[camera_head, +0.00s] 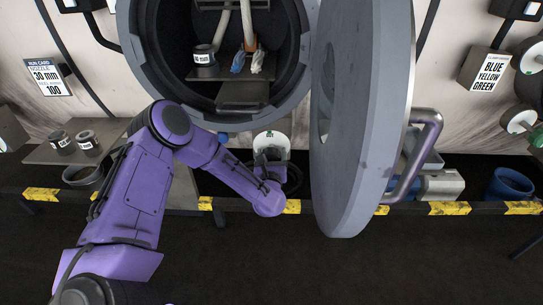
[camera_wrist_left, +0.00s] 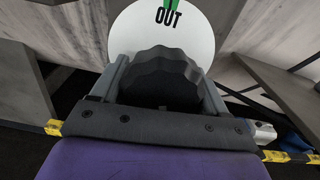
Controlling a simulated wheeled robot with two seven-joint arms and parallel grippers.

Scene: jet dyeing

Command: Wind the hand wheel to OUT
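The hand wheel (camera_wrist_left: 160,75) is a dark knob with a scalloped rim, in the middle of the left wrist view. Behind it is a white round dial (camera_wrist_left: 196,36) marked OUT, with a green mark above the word. The dial also shows in the head view (camera_head: 271,141), below the round vessel. My left gripper (camera_wrist_left: 162,88) has one grey finger on each side of the wheel, and both appear to touch its rim. In the head view my purple left arm reaches to the dial and hides most of the wheel. My right gripper is not in view.
A thick grey round door (camera_head: 350,120) stands open just right of my left arm. The open vessel (camera_head: 150,70) is above, with a shelf inside. A black and yellow rail (camera_head: 450,208) runs across the front. A side table (camera_head: 45,153) holds small cups at left.

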